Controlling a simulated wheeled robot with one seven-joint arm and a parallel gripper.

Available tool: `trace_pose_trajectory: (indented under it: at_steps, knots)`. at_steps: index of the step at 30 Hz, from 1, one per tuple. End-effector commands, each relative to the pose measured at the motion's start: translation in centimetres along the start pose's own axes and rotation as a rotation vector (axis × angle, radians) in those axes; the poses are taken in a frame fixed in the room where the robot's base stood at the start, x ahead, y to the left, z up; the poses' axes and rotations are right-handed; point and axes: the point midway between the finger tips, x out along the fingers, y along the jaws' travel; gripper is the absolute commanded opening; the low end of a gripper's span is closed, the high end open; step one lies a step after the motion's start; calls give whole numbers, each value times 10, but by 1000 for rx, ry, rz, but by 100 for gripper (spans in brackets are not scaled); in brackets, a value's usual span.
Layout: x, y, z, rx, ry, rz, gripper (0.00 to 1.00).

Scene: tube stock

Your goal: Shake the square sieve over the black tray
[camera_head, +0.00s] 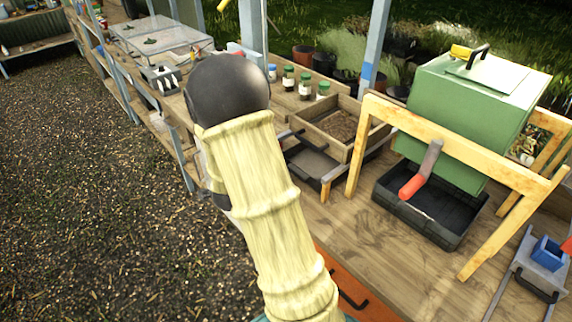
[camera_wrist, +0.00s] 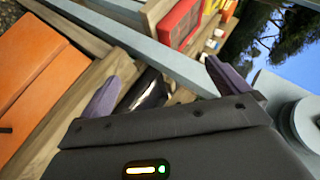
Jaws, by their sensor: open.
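The square sieve (camera_head: 317,142) is a wooden frame holding brown material, in the head view right of my arm. A dark tray (camera_head: 311,181) lies low at the sieve's near left side, partly covered by it and by my arm. A second black tray (camera_head: 447,232) stands under the green drum. In the wrist view my gripper (camera_wrist: 165,65) has its two purple-grey fingers wide apart. A dark object with a bright patch (camera_wrist: 148,90) shows between them, but I cannot tell what it is. In the head view my arm hides the gripper. The sieve is not recognisable in the wrist view.
The green drum (camera_head: 465,120) hangs in a wooden stand (camera_head: 455,148) with a red-gripped crank (camera_head: 420,172) facing the near side. Several green-lidded jars (camera_head: 305,85) stand behind the sieve. A greenhouse post (camera_head: 375,45) rises behind. Bare bench lies before the stand.

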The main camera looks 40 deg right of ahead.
Motion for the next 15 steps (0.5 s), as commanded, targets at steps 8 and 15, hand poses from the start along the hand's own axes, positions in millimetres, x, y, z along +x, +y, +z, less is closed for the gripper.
trace_pose_trajectory:
  at_steps: [8, 15]
  knots:
    - [43, 24, -84, 468, 462, -209, 100]
    - [39, 42, -122, 635, 689, -409, 100]
